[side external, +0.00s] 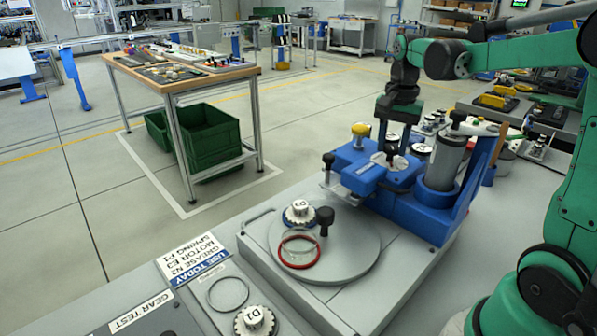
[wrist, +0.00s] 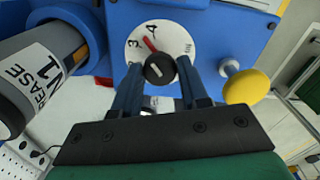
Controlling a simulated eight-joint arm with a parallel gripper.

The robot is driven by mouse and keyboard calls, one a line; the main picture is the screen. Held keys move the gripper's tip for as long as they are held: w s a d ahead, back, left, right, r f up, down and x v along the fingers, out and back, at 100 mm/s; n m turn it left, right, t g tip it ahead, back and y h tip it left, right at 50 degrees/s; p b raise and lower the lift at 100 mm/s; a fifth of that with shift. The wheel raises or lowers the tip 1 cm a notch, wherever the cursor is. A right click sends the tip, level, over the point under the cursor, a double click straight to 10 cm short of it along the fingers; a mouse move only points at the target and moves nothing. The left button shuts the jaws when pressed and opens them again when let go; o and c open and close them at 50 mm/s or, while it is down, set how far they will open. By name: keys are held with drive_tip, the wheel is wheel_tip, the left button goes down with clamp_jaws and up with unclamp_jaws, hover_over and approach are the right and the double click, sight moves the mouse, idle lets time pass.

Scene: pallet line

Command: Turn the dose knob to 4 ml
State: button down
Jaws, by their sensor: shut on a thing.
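The dose knob (wrist: 160,68) is a small black round knob with a white mark on its top. It sits at the middle of a white dial (wrist: 178,37) on the blue dispenser (wrist: 225,22). The figures 3 and 4 show on the dial's upper left, and a red pointer lies between them. My gripper (wrist: 160,76) has one finger on each side of the knob and is shut on it. In the side view my gripper (side external: 391,147) comes down over the dial (side external: 383,160) on the blue dispenser (side external: 355,176) and hides much of the knob.
A yellow button (wrist: 246,87) stands right of the dial. A grey grease cartridge (wrist: 38,75) labelled N1 is at the left. In the side view, a round plate (side external: 350,262) before the dispenser bears a white gear (side external: 299,212), a red ring (side external: 299,265) and a black knob (side external: 325,220).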

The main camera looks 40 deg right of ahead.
sight(392, 147)
drive_tip(key=shift+m, duration=1.7)
drive_tip(key=shift+c, duration=2.3)
unclamp_jaws()
drive_tip(key=shift+r, duration=2.8)
